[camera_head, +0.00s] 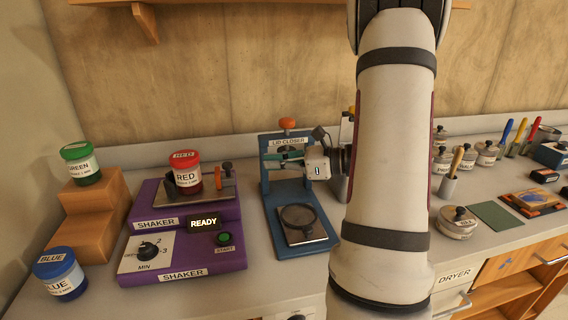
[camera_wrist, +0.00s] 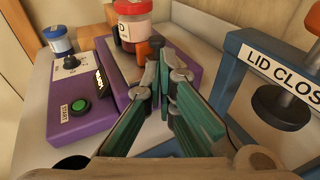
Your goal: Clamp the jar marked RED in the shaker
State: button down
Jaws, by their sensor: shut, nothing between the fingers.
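The jar marked RED (camera_head: 185,174), with a red lid, stands upright on the plate of the purple shaker (camera_head: 150,225). In the wrist view, the RED jar (camera_wrist: 133,25) is beyond my fingertips. My gripper (camera_head: 268,157) is shut and empty, in front of the lid closer's frame and to the right of the jar; it fills the middle of the wrist view (camera_wrist: 165,72).
The blue lid closer (camera_head: 308,250) stands right of the shaker. A green jar (camera_head: 81,165) sits on wooden steps (camera_head: 88,214), and a blue jar (camera_head: 60,275) stands at front left. Several tins and tools crowd the bench's right side. A shelf bracket (camera_head: 145,22) is above.

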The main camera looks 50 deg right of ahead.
send_near(225, 174)
jog(key=w, duration=0.1)
jog(key=w+a+r, duration=0.2)
jog(key=shift+w+r, duration=0.1)
jog(key=shift+w, duration=0.3)
jog(key=shift+a, duration=0.15)
